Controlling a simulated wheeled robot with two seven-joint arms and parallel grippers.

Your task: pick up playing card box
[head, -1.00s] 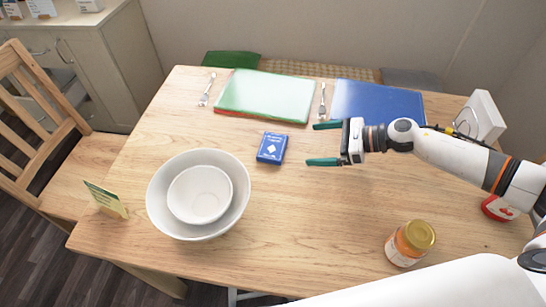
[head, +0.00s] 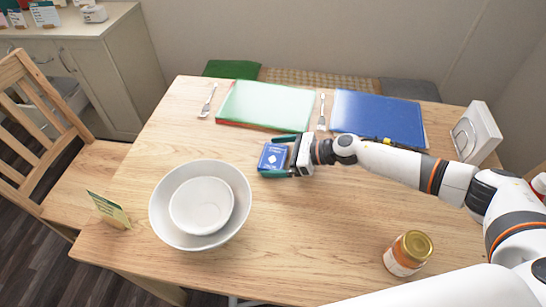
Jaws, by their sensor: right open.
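The playing card box (head: 272,156) is small and blue with a white diamond mark. It lies on the wooden table right of the bowls, in the head view. My right gripper (head: 281,156) reaches in from the right, with its green fingers on the far and near sides of the box. The fingers are open and the box sits between them; I cannot tell whether they touch it. The right edge of the box is close to the gripper's palm. My left gripper is not in view.
A white bowl nested in a larger bowl (head: 159,208) stands left on the table (head: 310,240). A green board (head: 265,103), a blue board (head: 378,115) and two forks lie at the back. A jar (head: 408,254) stands front right, a small card (head: 109,210) front left.

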